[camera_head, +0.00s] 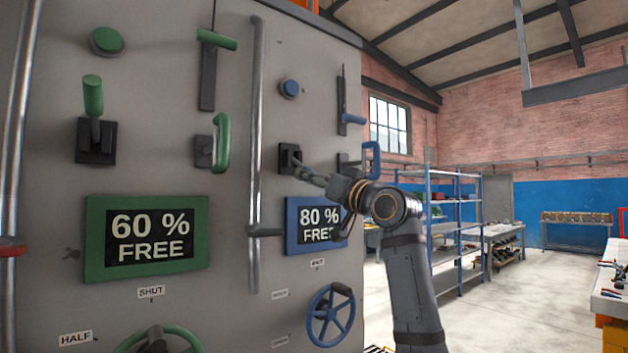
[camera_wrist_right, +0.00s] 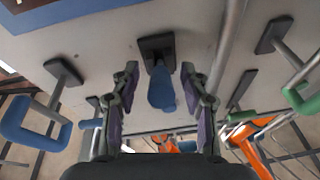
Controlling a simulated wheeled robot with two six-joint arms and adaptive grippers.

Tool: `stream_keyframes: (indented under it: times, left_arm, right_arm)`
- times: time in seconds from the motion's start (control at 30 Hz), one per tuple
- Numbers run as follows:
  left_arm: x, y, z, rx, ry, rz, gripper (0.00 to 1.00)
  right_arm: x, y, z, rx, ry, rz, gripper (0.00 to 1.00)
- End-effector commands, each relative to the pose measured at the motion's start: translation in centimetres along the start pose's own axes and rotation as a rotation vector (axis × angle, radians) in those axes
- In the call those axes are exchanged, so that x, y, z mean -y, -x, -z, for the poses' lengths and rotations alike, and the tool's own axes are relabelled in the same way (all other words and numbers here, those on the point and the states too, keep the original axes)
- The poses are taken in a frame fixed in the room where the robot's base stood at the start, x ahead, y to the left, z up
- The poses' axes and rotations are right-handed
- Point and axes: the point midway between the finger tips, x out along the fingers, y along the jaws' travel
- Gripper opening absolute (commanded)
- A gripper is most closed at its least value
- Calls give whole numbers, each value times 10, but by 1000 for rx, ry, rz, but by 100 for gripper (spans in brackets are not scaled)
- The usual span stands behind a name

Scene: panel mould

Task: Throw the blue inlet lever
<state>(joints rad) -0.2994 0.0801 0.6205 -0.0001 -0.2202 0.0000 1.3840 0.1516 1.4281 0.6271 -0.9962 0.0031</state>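The blue lever (camera_wrist_right: 161,88) shows in the right wrist view, rising from a dark square base plate (camera_wrist_right: 156,45) on the grey panel. My right gripper (camera_wrist_right: 160,80) is open, with one finger on each side of the lever and a gap visible on both sides. In the head view my right gripper (camera_head: 302,165) reaches in from the right to the dark base plate (camera_head: 288,157), above the blue-framed "80 % FREE" sign (camera_head: 316,225). There the gripper hides the lever's handle. My left gripper is not in view.
A blue loop handle (camera_head: 372,159) is right of the base plate. A blue button (camera_head: 289,88) and blue slider handle (camera_head: 352,118) are above, a blue handwheel (camera_head: 330,315) below. A vertical pipe (camera_head: 256,130) separates these from the green controls. Open floor lies right.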

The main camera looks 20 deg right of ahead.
Motion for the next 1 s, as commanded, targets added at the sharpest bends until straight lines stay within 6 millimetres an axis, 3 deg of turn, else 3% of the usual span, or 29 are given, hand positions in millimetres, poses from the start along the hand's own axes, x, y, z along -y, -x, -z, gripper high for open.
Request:
stream_keyframes:
  times: [0.17, 0.27, 0.5, 0.7, 1.0]
  left_arm:
    - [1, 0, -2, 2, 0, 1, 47]
    - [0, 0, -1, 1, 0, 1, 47]
    - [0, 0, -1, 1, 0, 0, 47]
    - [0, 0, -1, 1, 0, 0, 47]
    - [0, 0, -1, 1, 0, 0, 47]
  right_arm:
    - [0, 3, 2, -3, 2, -1, 45]
    - [-1, 15, 1, -3, 3, -1, 45]
    - [-1, 73, 0, -2, 7, -4, 45]
    - [-1, 110, 0, -1, 4, -4, 45]
    - [0, 121, 0, 0, 0, 0, 45]
